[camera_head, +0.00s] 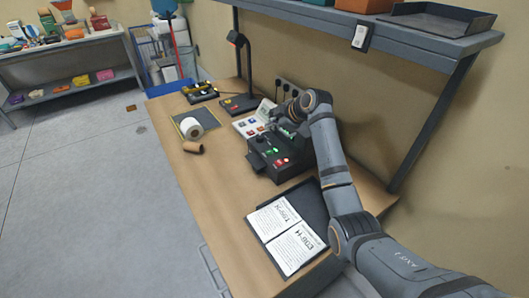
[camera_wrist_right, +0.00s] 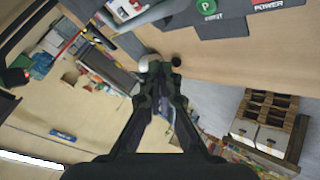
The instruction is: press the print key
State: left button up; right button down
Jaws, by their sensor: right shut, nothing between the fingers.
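The black machine (camera_head: 262,163) stands on the bench, with green and red lit spots on its top. In the right wrist view, the round green print key (camera_wrist_right: 208,5) shows at the top edge, marked P and PRINT, with a red POWER key (camera_wrist_right: 268,3) to its right. My right gripper (camera_head: 284,129) is over the back of the machine in the head view. In the right wrist view its fingers (camera_wrist_right: 160,68) are together and empty, apart from the print key in the picture. Whether they touch the machine is hidden. My left gripper is out of view.
A paper roll (camera_head: 191,128) and a brown tube (camera_head: 193,148) lie to the left. A shelf (camera_head: 400,38) overhangs the bench.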

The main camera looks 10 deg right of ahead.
aim_at(271, 153)
notch_tip(271, 153, down, 8)
jog(key=b, duration=0.6)
jog(key=shift+s+r+b, duration=0.1)
jog(key=shift+b, duration=0.25)
jog(key=shift+d+f, duration=0.1)
jog(key=shift+f, duration=0.25)
jog(key=shift+f, duration=0.1)
dwell(0.9)
jog(key=shift+f, duration=0.35)
jog(key=shift+f, duration=0.4)
dwell(0.5)
jog(key=shift+r+p, duration=0.65)
jog(key=shift+r, duration=0.2)
